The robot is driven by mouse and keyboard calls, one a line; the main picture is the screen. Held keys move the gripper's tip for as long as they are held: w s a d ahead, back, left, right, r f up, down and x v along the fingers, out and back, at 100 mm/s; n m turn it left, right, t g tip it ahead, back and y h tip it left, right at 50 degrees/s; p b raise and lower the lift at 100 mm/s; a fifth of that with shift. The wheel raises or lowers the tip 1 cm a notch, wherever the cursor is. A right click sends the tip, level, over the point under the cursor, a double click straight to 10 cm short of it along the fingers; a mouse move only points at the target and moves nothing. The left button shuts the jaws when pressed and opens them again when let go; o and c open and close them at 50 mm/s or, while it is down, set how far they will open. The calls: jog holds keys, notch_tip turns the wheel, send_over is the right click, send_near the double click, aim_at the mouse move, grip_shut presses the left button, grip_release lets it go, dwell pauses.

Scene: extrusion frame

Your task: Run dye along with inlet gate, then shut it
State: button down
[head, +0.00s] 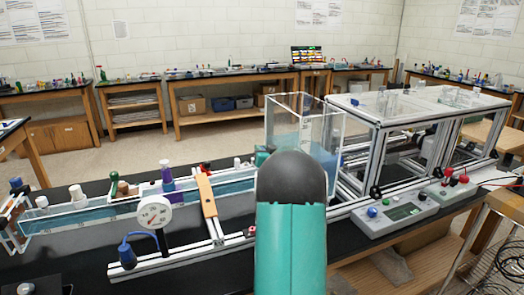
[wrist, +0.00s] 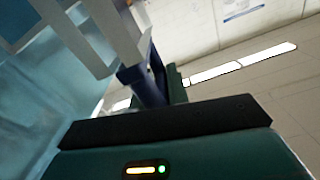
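A long clear channel (head: 100,213) with blue water runs across the bench at left and joins a tall clear tank (head: 303,105) of water. My teal arm with its black joint covers the stretch in front of the tank, so I cannot make out the inlet gate there. In the wrist view, the body of my gripper (wrist: 165,110) is close to pale frame parts (wrist: 75,35) and a dark blue post (wrist: 150,85). Its fingertips are not clear, and I cannot tell if it touches anything.
A round gauge (head: 154,212) and a wooden bar (head: 207,207) stand along the channel. A grey control box (head: 398,213) with knobs sits at right, before an aluminium frame (head: 378,140). A green bottle (head: 114,182) and several caps line the channel. The floor behind is clear.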

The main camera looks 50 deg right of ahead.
jog(key=shift+w+a+r, duration=0.1)
jog(key=shift+r, duration=0.75)
jog(key=c, duration=1.4)
grip_release()
jog(key=shift+s+a, duration=0.2)
jog(key=shift+s, duration=0.25)
jog(key=v, duration=1.3)
jog(key=shift+f, duration=0.1)
